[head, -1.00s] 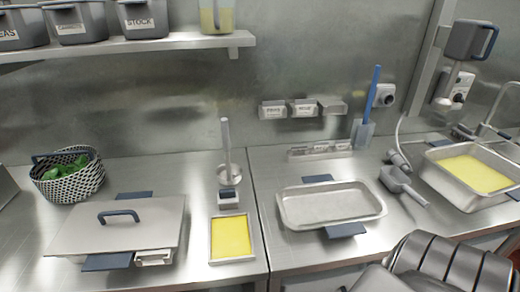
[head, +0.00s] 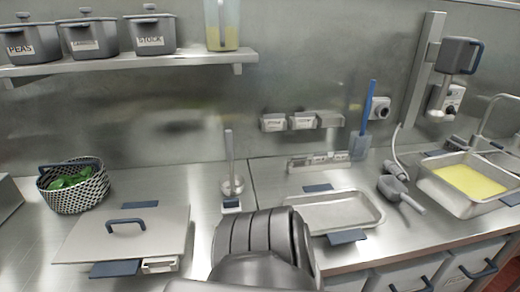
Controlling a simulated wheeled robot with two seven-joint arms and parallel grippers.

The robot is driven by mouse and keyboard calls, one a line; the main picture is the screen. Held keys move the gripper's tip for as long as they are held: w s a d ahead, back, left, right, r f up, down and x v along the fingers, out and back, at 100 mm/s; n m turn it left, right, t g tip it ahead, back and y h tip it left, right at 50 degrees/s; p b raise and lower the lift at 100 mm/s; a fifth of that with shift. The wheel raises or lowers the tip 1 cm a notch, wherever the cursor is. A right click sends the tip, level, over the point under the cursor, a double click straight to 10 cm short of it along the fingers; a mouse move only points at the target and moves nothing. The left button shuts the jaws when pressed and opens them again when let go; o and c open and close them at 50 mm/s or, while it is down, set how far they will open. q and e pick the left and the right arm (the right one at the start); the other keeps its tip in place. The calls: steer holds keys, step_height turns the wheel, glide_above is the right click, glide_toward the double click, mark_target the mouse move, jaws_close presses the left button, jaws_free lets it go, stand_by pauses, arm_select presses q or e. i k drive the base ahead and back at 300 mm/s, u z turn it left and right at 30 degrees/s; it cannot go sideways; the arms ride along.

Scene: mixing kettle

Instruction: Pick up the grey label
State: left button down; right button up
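I cannot single out a grey label for certain. Small label holders hang on the back wall: a left one (head: 273,123), a middle one (head: 302,122) and a right one (head: 330,120); the left and middle ones carry pale labels with print too small to read. A low rack (head: 318,162) with several small pale pieces stands on the counter below them. A dark ribbed part of my own arm fills the bottom middle of the head view. Neither gripper's fingers show.
A lidded steel pan (head: 165,225) is at left, beside a basket (head: 75,188) of greens. An empty steel tray (head: 335,212), a grey scoop (head: 400,190) and a yellow-filled pan (head: 465,182) are at right. Pots (head: 152,33) line the shelf (head: 110,63).

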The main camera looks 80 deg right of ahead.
mark_target(296, 160)
steer(key=k, duration=0.6)
steer(key=z, duration=1.5)
